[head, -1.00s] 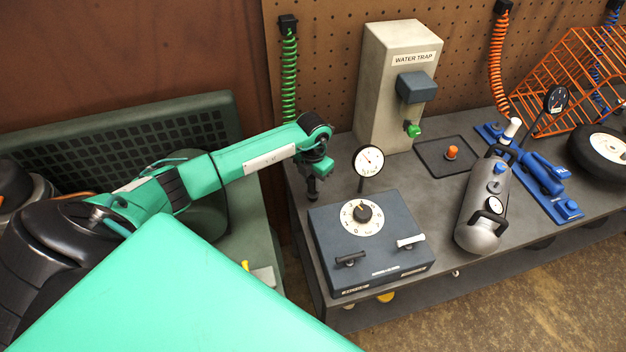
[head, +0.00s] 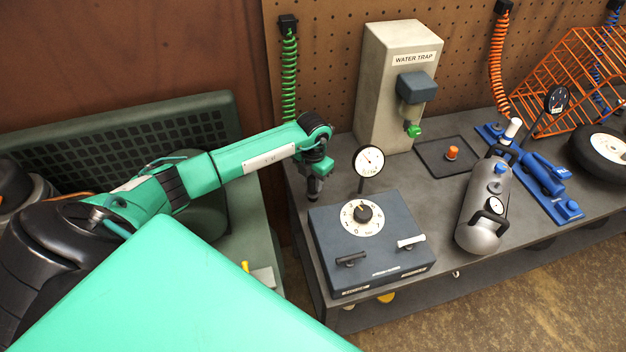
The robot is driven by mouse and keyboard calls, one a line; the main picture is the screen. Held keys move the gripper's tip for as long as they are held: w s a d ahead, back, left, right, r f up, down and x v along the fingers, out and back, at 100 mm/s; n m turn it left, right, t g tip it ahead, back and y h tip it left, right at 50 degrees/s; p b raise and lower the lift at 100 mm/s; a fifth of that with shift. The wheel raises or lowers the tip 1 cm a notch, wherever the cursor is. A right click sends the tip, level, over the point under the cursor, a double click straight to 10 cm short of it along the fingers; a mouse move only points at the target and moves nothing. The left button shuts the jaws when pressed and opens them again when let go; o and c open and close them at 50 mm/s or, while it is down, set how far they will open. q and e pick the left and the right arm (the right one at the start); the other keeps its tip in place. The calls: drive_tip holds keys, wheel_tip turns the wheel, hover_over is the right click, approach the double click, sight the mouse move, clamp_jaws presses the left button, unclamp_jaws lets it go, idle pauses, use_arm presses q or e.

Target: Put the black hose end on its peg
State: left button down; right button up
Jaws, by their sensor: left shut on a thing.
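My left gripper (head: 314,188) points down over the left end of the grey bench. It is shut on a small dark piece at its tips. This looks like the black hose end, but it is mostly hidden by the fingers and too small to make out. A green coiled hose (head: 289,75) hangs from a black holder on the pegboard and passes out of sight behind my left arm. I cannot pick out the peg for the black hose end with certainty. My right gripper is not in view.
A control box (head: 371,265) with a dial and two handles stands just right of my left gripper, with a round gauge (head: 369,160) behind it. Beyond are the water trap (head: 378,90), an orange knob (head: 452,152) on a dark pad, a grey tank (head: 484,215) and a blue jack (head: 543,172).

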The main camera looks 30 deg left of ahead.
use_arm(q)
drive_tip(key=shift+f+b, duration=0.45)
drive_tip(key=shift+f, duration=0.15)
drive_tip(key=c, duration=1.3)
unclamp_jaws()
drive_tip(key=shift+c, duration=0.2)
drive_tip(key=shift+r+p, duration=1.55)
drive_tip(key=shift+r, duration=1)
drive_tip(key=shift+r+p, duration=1.65)
drive_tip(key=shift+r, duration=1.35)
